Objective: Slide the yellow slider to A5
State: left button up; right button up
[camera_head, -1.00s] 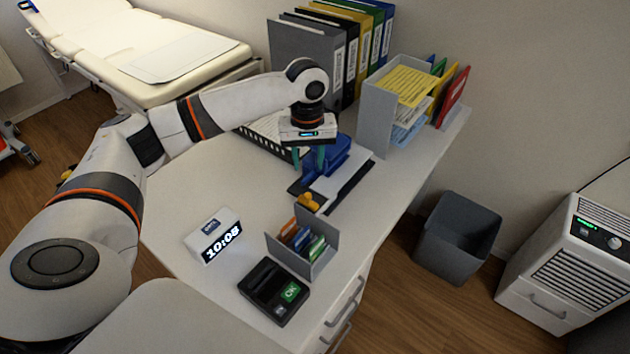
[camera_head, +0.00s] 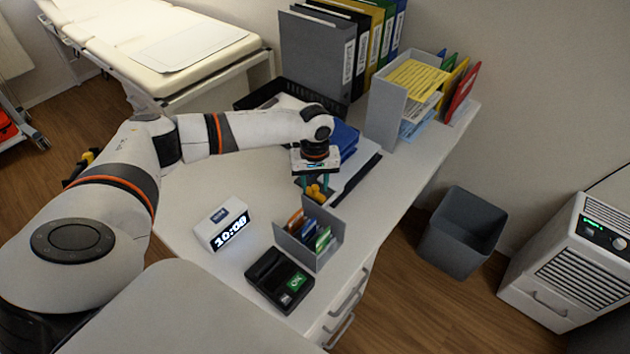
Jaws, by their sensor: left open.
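The yellow slider (camera_head: 316,193) is a small orange-yellow piece at the near end of a dark flat bar. The bar belongs to a blue desk device (camera_head: 345,138), partly hidden behind my left arm's wrist. A white sheet (camera_head: 354,168) lies along the device. My left gripper (camera_head: 316,185) points down, with its two teal fingers apart above and to either side of the slider. Whether the fingers touch the slider cannot be told. Any size marks on the bar, such as A5, are too small to read. My right gripper is not in view.
A small grey card holder (camera_head: 325,262) stands just in front of the slider. A black terminal (camera_head: 270,290) and a white clock (camera_head: 210,219) stand nearer and to the left. A grey file holder (camera_head: 384,115) and binders (camera_head: 318,52) line the back.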

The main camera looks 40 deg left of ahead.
pick_arm(q)
grip_shut()
jog(key=shift+w, duration=0.1)
jog(key=w, duration=0.4)
jog(key=shift+w+d+p, duration=0.1)
jog(key=shift+d+p, duration=0.1)
jog(key=shift+p, duration=0.2)
grip_release()
notch_tip(320, 180, up, 12)
jog(key=b, duration=0.1)
dwell(0.4)
